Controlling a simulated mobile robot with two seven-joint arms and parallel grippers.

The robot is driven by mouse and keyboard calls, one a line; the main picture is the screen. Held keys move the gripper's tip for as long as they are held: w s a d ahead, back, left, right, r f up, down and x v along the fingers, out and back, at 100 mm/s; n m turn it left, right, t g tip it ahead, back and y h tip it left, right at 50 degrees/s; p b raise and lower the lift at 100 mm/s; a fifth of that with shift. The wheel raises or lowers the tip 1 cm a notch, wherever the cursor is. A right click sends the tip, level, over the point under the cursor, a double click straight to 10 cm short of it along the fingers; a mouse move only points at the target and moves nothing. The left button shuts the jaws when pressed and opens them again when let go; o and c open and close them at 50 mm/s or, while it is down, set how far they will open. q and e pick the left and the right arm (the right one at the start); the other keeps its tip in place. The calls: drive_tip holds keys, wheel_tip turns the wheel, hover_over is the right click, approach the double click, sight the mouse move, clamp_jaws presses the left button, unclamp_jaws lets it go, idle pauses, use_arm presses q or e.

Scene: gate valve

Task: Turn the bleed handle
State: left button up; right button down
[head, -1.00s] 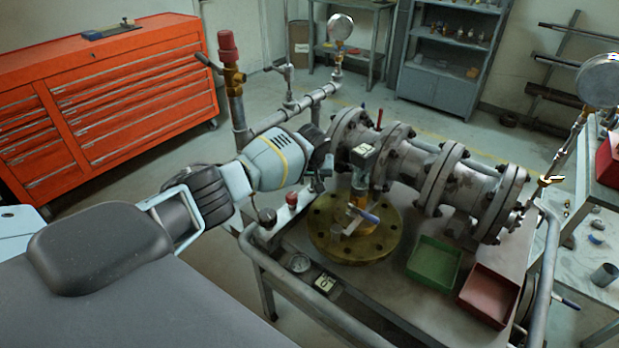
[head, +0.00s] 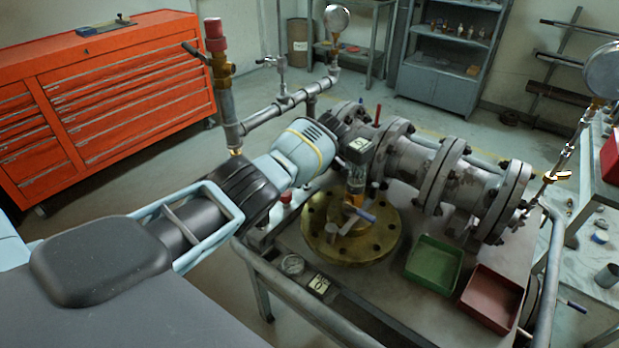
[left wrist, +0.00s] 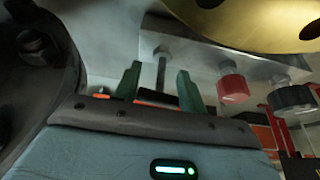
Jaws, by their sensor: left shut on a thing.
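In the left wrist view, my left gripper (left wrist: 157,88) has its two green fingers shut around the lower end of a thin grey stem (left wrist: 161,68). The stem hangs below a metal block. A dark piece with red edges (left wrist: 155,98) lies between the fingers, probably the bleed handle; its shape is mostly hidden. A red knob (left wrist: 232,87) and a black knob (left wrist: 291,99) sit beside it on the same block (left wrist: 215,60). In the head view my left arm hides the fingers and held handle; the red knob (head: 286,197) shows beside the arm. My right gripper is not in view.
The brass flange (head: 322,240) lies on the cart close to the block. The flanged grey pipe (head: 415,165) stands behind it. A green tray (head: 434,262) and a red tray (head: 492,297) are at right. The vertical pipe (head: 230,115) rises close to my left arm.

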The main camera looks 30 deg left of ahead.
use_arm(q)
drive_tip(key=shift+s+f+n, duration=0.1)
drive_tip(key=shift+f+n, duration=0.05)
drive_tip(key=shift+n, duration=0.25)
drive_tip(key=shift+n+g+b, duration=0.3)
drive_tip(key=shift+b, duration=0.05)
drive_tip(key=o, duration=0.9)
drive_tip(key=shift+o, duration=0.2)
drive_tip(key=shift+r, duration=0.2)
